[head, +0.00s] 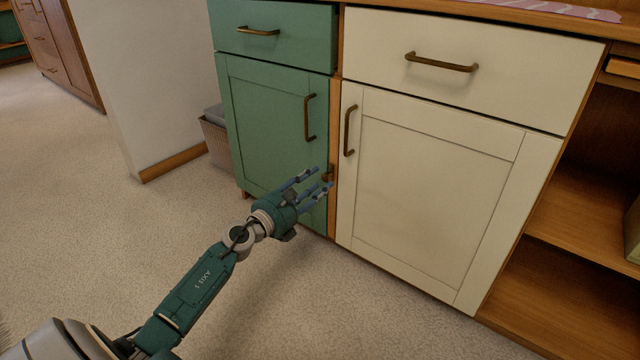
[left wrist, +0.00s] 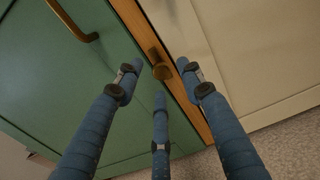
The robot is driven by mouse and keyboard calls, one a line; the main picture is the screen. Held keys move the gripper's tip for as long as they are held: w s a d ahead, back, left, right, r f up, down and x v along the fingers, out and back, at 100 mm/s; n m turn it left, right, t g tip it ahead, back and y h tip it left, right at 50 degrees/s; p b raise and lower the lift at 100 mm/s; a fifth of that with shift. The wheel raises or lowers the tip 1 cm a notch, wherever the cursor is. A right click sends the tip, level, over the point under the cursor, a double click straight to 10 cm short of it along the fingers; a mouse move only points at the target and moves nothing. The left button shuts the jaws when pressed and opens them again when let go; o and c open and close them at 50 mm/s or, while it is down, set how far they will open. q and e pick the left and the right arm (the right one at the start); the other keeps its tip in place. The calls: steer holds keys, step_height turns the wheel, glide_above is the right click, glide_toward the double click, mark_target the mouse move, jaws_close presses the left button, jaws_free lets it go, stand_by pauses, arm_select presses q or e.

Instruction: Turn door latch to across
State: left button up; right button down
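The door latch (left wrist: 161,68) is a small brown knob-like piece on the wooden strip between the green door (left wrist: 45,85) and the cream door (left wrist: 245,45). In the head view the latch (head: 328,173) sits low at the green door's right edge, just beyond my fingertips. My left gripper (head: 318,181) is open, its blue fingers pointing at the latch. In the left wrist view the fingers (left wrist: 160,85) spread around the latch, with the latch between the upper two tips and the third below. Whether any finger touches it I cannot tell. My right gripper is not in view.
The green door has a brass handle (head: 309,118) and the cream door has another (head: 349,131). Drawers sit above both. Open wooden shelves (head: 570,225) are at the right. A basket (head: 217,142) stands by the white wall. The carpet in front is clear.

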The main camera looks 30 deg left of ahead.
arm_select(q)
steer(key=shift+w+d, duration=0.1)
steer(key=shift+w, duration=0.85)
jaws_close()
